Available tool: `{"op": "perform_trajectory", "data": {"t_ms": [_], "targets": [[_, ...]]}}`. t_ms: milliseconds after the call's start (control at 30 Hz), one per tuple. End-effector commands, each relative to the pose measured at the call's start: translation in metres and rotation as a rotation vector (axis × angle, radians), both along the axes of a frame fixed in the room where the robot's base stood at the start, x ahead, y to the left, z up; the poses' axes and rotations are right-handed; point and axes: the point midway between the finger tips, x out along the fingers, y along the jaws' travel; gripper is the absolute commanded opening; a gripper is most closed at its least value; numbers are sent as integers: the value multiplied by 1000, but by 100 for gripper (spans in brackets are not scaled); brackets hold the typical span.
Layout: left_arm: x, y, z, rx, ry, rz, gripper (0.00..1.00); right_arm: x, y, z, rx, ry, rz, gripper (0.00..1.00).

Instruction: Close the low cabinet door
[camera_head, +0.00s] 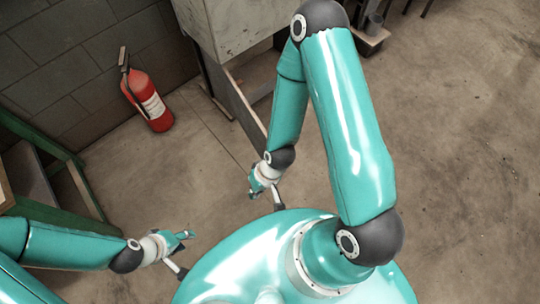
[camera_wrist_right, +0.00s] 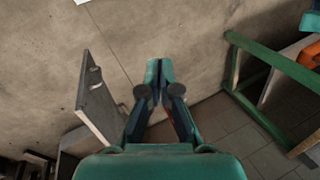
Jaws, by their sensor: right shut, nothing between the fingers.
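The low cabinet (camera_head: 245,25) is a worn grey box at the top of the head view. Its door (camera_head: 243,112) stands open, seen nearly edge-on and partly hidden by my right arm. In the right wrist view the door (camera_wrist_right: 100,98) is a grey panel at the left with a small handle near its upper edge. My right gripper (camera_head: 254,193) is low beside the door's near end, shut and empty. In the wrist view its fingers (camera_wrist_right: 160,72) are apart from the door, to its right. My left gripper (camera_head: 188,235) is at lower left over the floor, apart from the door; its jaw opening is unclear.
A red fire extinguisher (camera_head: 148,92) stands by the block wall at left. A green-framed bench (camera_head: 62,210) is at the left edge, and its frame (camera_wrist_right: 260,60) shows in the wrist view.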

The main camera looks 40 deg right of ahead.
Motion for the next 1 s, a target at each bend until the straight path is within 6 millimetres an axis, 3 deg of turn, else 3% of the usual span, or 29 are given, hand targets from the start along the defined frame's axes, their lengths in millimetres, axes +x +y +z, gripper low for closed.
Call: {"op": "perform_trajectory", "data": {"t_ms": [167, 267, 433, 533, 700, 900, 1000], "targets": [[0, 0, -11, 0, 0, 1, 40, 1, 8, -11, 13, 6, 65, 0], [0, 0, -29, 0, 0, 0, 40, 0, 30, -29, 33, 28, 204, 0], [0, 0, -78, 0, 0, 1, 40, -2, 47, -79, 20, 103, 643, 0], [0, 0, -111, 0, 0, 1, 40, 6, 37, -108, -68, 168, 961, 0], [0, 0, -158, 0, 0, 1, 40, 52, 1, -134, -358, 299, 1406, 0], [0, 0, -189, 0, 0, 1, 40, 115, -22, -120, -699, 425, 1638, 0], [0, 0, -194, 0, -1, 1, 40, 131, -26, -110, -791, 460, 1673, 0]]}}
